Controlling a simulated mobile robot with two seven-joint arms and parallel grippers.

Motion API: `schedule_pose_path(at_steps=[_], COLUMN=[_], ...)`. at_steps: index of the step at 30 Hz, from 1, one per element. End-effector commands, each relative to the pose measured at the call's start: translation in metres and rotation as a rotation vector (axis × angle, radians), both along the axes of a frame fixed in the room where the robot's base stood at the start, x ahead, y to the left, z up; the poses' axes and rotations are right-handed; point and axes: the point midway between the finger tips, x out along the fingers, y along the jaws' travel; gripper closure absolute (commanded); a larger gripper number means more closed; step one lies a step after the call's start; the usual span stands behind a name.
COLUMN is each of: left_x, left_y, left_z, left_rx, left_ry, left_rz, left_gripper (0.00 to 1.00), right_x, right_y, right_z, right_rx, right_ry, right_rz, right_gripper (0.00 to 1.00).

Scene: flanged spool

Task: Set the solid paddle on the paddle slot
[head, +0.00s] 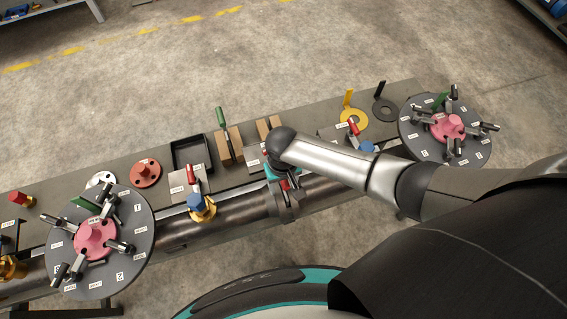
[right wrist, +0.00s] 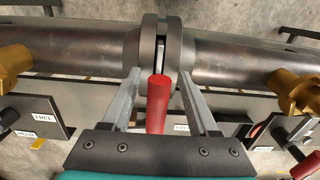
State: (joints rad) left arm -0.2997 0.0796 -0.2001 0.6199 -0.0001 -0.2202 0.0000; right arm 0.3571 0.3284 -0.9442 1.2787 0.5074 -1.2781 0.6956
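A red handle (right wrist: 157,105), apparently the paddle's, stands up from the narrow gap between the two pipe flanges (right wrist: 147,45) in the right wrist view. A thin grey plate shows in that gap; the disc is hidden, so I cannot tell whether it is solid. My right gripper (right wrist: 160,85) is open, with one finger on each side of the handle and a small space on both sides. In the head view my right arm covers most of the gripper (head: 283,182) above the flanges (head: 291,204). My left gripper is not in view.
A green-handled piece (head: 222,122) stands by wooden blocks. A yellow ring paddle (head: 353,117) and a dark ring (head: 385,110) lie at the back. Brass valves (head: 202,210) rise from the pipe. Dark discs with pink hubs (head: 96,240) stand at both ends.

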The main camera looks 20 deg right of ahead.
Motion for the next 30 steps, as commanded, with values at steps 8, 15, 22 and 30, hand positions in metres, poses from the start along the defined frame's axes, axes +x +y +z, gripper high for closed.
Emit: schedule_pose_path(at_steps=[8, 15, 22, 30], left_x=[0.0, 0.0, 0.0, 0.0], left_y=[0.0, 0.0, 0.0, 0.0], left_z=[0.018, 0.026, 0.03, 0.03], left_rx=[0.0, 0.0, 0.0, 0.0], left_ry=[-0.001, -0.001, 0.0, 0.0], left_rz=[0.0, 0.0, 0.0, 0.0], left_gripper=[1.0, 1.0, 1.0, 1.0], right_x=[0.004, 0.005, 0.005, 0.004], right_y=[-0.002, -0.002, -0.002, -0.003], right_z=[0.06, 0.108, 0.138, 0.144], right_rx=[-0.001, 0.0, -0.001, -0.002], right_ry=[-0.011, -0.014, -0.016, -0.015], right_rz=[-0.002, -0.002, -0.003, -0.003], right_gripper=[0.41, 0.41, 0.41, 0.41])
